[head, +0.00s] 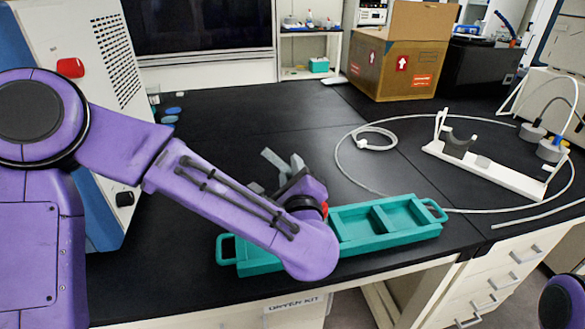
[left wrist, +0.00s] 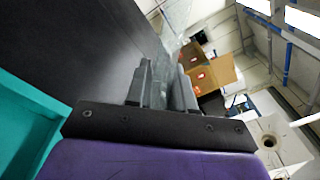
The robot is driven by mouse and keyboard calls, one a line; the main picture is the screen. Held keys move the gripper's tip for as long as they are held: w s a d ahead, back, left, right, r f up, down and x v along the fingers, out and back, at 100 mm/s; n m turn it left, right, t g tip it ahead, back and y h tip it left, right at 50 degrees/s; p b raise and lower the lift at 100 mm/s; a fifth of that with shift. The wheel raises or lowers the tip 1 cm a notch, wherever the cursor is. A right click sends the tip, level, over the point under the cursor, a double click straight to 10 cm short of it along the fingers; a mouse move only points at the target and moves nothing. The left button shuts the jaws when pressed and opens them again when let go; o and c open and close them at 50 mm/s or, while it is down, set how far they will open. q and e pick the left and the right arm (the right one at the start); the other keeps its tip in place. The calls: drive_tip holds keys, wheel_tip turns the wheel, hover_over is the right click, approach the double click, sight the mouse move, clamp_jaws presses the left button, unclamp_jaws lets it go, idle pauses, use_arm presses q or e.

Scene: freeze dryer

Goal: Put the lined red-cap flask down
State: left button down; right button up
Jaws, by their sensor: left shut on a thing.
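My left gripper (head: 283,163) is above the black bench, just behind the teal tray (head: 428,232). Its grey fingers are close together in the left wrist view (left wrist: 165,82). A pale, see-through shape, which I take for the lined red-cap flask (left wrist: 174,42), shows at the fingertips; its outline, lining and cap cannot be made out. In the head view the flask cannot be told apart from the fingers. A small red patch shows beside my wrist over the tray; I cannot tell what it belongs to. My right gripper is out of view.
The teal tray has compartments and end handles near the bench's front edge. A white stand with a grey cradle (head: 457,146) and a looped pale hose (head: 352,178) lie to the right. A cardboard box (head: 400,68) stands at the back. The bench behind the gripper is clear.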

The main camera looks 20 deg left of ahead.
use_arm(q)
drive_tip(key=shift+s, duration=0.1)
drive_tip(key=shift+f+b, duration=0.2)
drive_tip(key=shift+b, duration=0.1)
drive_tip(key=c, duration=1)
unclamp_jaws()
drive_tip(key=shift+r, duration=0.1)
drive_tip(key=b+v, duration=0.1)
drive_tip(key=v, duration=1.1)
drive_tip(key=shift+b, duration=0.3)
